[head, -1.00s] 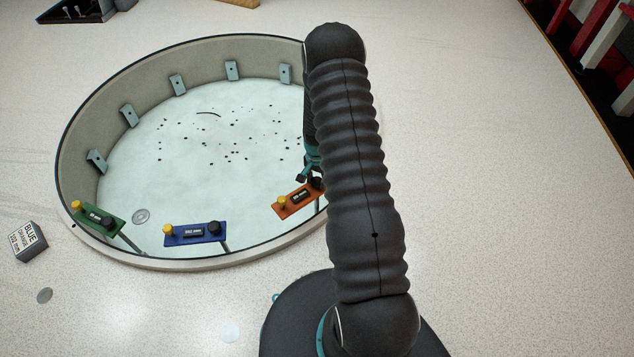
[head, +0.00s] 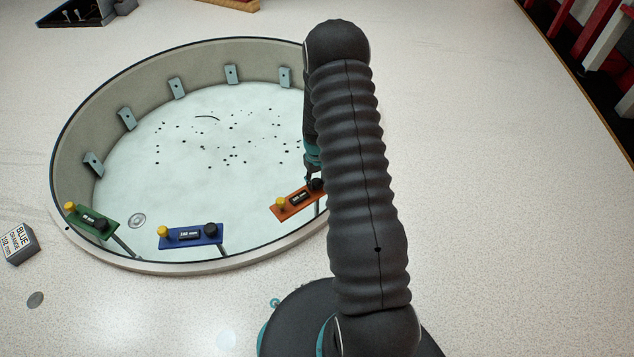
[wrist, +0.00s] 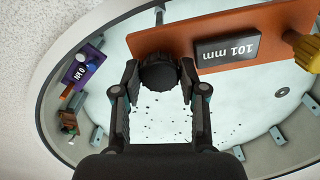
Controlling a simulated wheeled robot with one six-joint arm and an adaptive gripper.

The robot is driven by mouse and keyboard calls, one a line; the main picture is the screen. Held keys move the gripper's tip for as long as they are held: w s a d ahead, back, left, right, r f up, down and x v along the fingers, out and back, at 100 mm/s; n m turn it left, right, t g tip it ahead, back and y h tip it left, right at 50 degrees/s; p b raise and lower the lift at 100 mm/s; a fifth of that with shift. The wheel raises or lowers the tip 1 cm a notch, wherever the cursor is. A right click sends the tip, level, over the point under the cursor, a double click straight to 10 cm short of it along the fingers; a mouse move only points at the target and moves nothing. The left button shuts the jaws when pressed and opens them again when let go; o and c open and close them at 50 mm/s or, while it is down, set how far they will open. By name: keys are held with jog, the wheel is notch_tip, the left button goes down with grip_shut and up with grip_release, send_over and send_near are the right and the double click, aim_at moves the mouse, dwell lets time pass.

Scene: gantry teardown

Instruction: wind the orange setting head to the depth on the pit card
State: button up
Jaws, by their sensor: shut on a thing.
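The orange setting head (head: 297,204) sits at the near right of the round pit, partly hidden by my arm. In the wrist view its orange plate (wrist: 285,27) carries a dark display (wrist: 227,49) reading 101 mm. A yellow knob (wrist: 306,50) is at its right end. My gripper (wrist: 160,75) is shut on the black ribbed knob (wrist: 159,72), one finger on each side. In the head view my gripper (head: 313,175) is mostly behind my arm. The pit card (head: 20,243), a grey block left of the pit, appears to read BLUE, ORANGE, 102 mm.
A blue head (head: 190,236) and a green head (head: 91,221) stand along the near pit rim (head: 150,265). A purple head (wrist: 82,72) shows in the wrist view. Grey brackets line the pit wall. Red and white rails (head: 600,50) are at the far right.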

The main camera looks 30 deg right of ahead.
aim_at(317, 182)
jog(key=n+b, duration=0.1)
jog(key=n, duration=0.3)
jog(key=shift+s+f+n, duration=0.1)
jog(key=shift+n, duration=1.7)
jog(key=o, duration=1.1)
jog(key=shift+o, duration=0.2)
notch_tip(317, 182, up, 12)
